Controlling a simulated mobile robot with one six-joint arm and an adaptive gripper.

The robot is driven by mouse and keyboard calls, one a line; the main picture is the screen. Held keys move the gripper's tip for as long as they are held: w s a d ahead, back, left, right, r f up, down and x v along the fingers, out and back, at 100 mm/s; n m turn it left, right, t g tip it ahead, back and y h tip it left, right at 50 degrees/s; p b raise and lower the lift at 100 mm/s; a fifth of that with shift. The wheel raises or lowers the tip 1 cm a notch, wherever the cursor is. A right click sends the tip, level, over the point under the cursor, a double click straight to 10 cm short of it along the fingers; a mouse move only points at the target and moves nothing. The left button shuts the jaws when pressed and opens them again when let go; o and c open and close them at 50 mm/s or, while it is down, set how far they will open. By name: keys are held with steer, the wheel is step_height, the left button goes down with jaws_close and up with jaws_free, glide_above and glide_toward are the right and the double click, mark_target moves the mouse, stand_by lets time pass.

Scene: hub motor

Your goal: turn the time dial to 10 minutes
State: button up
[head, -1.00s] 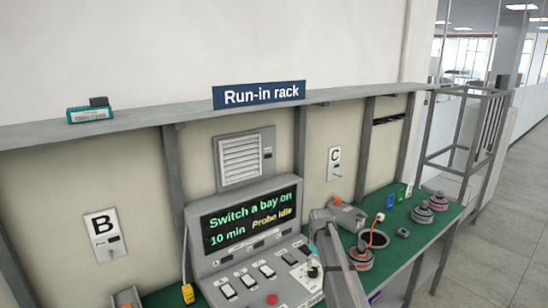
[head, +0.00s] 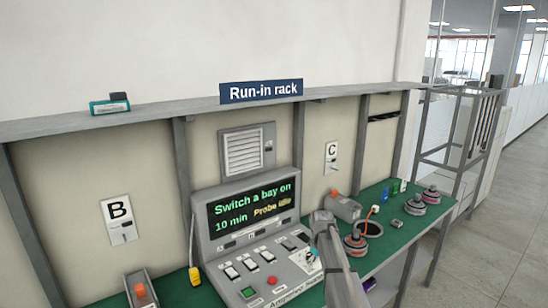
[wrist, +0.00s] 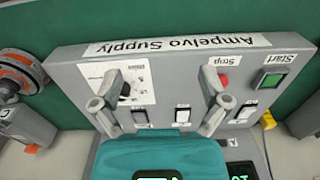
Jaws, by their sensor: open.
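The time dial (wrist: 124,90) is a dark knob on a white scale label on the grey console (wrist: 75,75), seen upside down in the wrist view. My gripper (wrist: 158,92) is open above the console. Its left finger is beside the dial in the picture, and its right finger is near the red stop button; contact cannot be told. The dial's pointer is too small to read. In the head view, my arm partly covers the dial area. The console screen (head: 252,212) reads "Switch a bay on", "10 min" and "Probe idle".
The red stop button (wrist: 223,80) and green start button (wrist: 271,79) lie to the right. In the head view, motor parts (head: 355,243) stand on the green bench (head: 400,237) right of my arm.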

steer(key=s+f+m+b, duration=0.3)
steer(key=s+f, duration=0.1)
steer(key=s, duration=1)
steer(key=s+f+m+b, duration=0.4)
steer(key=s, duration=0.9)
steer(key=shift+s+d+b, duration=0.3)
steer(key=shift+s+d, duration=0.1)
steer(key=shift+d, duration=0.05)
